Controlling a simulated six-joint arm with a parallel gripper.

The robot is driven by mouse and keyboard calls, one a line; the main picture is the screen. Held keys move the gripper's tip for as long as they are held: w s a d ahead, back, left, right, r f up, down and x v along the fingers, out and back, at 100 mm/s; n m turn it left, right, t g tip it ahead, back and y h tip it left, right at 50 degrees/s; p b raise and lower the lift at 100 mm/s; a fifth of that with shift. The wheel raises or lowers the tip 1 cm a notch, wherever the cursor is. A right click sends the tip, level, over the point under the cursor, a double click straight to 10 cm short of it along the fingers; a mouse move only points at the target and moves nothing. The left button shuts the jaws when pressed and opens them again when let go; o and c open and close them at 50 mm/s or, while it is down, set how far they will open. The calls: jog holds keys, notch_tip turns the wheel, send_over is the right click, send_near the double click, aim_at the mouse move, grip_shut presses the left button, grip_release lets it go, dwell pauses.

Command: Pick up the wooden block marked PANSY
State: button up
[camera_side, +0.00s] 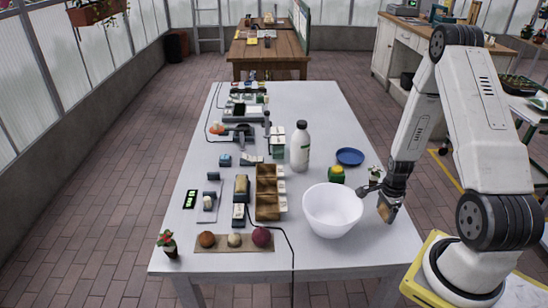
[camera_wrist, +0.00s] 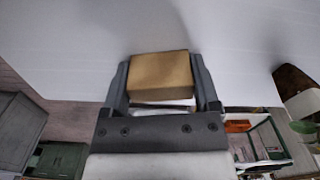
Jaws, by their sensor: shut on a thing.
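My gripper (camera_side: 388,207) is shut on a wooden block (camera_side: 384,210) at the right side of the white table, just right of the white bowl. In the wrist view the tan block (camera_wrist: 161,71) sits between the two fingers of my gripper (camera_wrist: 163,85). No marking can be read on the faces that show, so I cannot tell if it says PANSY. The block appears a little above the table top, but the exact gap is unclear.
The white bowl (camera_side: 332,211) stands close left of my gripper. A small potted plant (camera_side: 375,174), a green and yellow jar (camera_side: 337,174), a blue plate (camera_side: 349,156) and a white bottle (camera_side: 300,147) stand behind. A wooden compartment box (camera_side: 266,195) lies further left. The front right table corner is clear.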

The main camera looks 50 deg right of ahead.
jog(key=shift+r, duration=0.15)
jog(key=shift+r, duration=4.85)
